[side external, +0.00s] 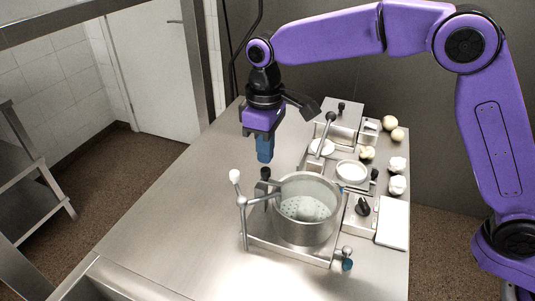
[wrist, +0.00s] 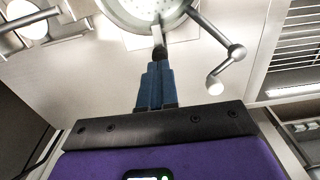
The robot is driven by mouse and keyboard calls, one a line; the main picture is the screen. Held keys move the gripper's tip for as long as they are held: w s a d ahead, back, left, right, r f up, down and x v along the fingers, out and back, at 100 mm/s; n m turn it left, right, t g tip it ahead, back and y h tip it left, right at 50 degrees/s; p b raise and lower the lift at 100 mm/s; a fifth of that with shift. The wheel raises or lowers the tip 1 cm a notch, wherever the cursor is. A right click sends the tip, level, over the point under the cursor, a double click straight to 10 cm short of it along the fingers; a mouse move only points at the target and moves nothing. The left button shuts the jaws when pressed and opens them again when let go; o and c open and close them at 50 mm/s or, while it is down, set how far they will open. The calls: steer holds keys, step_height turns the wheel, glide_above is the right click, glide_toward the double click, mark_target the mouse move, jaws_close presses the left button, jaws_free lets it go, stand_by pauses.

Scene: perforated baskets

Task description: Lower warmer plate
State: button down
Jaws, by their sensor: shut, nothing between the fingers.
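A metal pot (side external: 306,228) with a perforated plate (side external: 303,208) inside stands on a steel base frame (side external: 285,250). I cannot tell for sure which part is the warmer plate. A black handle (side external: 265,173) rises at the pot's left side, just below my gripper. A bent lever with a white knob (side external: 235,176) stands further left. My gripper (side external: 265,160) is shut and empty, pointing down above the black handle. In the wrist view, the shut blue fingers (wrist: 157,66) lie just short of that handle (wrist: 160,49). The perforated plate (wrist: 140,8) and white knob (wrist: 215,87) also show there.
Several pale bulbs (side external: 397,185) line the right edge. The counter's left side (side external: 180,220) is clear.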

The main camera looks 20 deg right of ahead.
step_height(320, 180, up, 7)
stand_by(0.8)
steer(key=shift+f, duration=0.1)
stand_by(0.4)
